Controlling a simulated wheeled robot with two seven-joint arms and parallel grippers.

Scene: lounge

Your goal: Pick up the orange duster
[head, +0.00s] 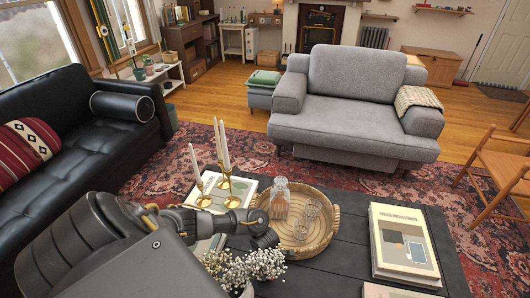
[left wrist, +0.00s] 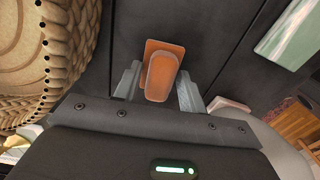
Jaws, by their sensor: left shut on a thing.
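The orange duster (left wrist: 162,78) shows in the left wrist view as a small orange block with a flat, wider part behind it. My left gripper (left wrist: 158,72) is shut on it, with one grey finger on each side. The dark table top (left wrist: 220,45) lies behind the duster; I cannot tell whether the duster touches it. In the head view my left arm reaches over the coffee table (head: 345,262) beside the wicker tray, and the duster is hidden there. My right gripper is not in view.
The round wicker tray (head: 332,228) holds a glass decanter (head: 279,200) and glasses. Brass candlesticks (head: 226,187) with tall candles stand behind my arm. White flowers (head: 262,264) are close by. Books (head: 403,243) lie at right. Bare table shows between tray and books.

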